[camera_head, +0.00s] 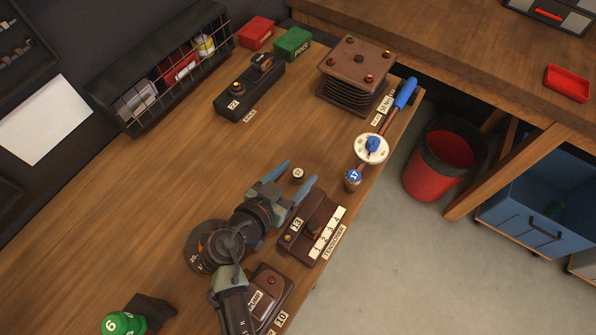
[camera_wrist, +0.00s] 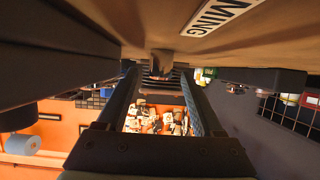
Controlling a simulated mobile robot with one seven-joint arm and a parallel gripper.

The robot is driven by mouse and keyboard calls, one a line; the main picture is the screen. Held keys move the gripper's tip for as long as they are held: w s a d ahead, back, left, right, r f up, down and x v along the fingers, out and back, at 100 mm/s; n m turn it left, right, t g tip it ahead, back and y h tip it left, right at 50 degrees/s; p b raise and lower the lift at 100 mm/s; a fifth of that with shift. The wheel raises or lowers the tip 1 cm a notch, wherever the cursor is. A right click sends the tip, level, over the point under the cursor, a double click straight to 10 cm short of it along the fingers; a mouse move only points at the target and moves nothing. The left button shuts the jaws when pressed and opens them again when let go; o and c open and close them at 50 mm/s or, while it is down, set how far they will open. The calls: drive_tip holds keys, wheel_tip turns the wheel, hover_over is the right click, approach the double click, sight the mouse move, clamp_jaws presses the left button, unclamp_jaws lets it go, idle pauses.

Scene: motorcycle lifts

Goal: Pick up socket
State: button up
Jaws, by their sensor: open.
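A small round socket (camera_head: 298,174) with a pale marked top stands on the wooden workbench. My gripper (camera_head: 303,169) is open, its two blue-grey fingers low over the bench on either side of the socket. The bench fills the top of that picture. I see no finger touching the socket. Another socket, blue-topped and marked 17 (camera_head: 354,177), is at the lower end of the torque wrench (camera_head: 372,148).
A dark block marked 13 (camera_head: 303,235) with a tensioner label sits close beside my right finger. A switch box marked 22 (camera_head: 248,92), a stacked brown block (camera_head: 355,65) and a wire-fronted rack (camera_head: 165,70) stand farther back. The bench left of the gripper is clear.

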clamp_jaws()
drive_tip(key=shift+r, duration=0.1)
idle(0.3)
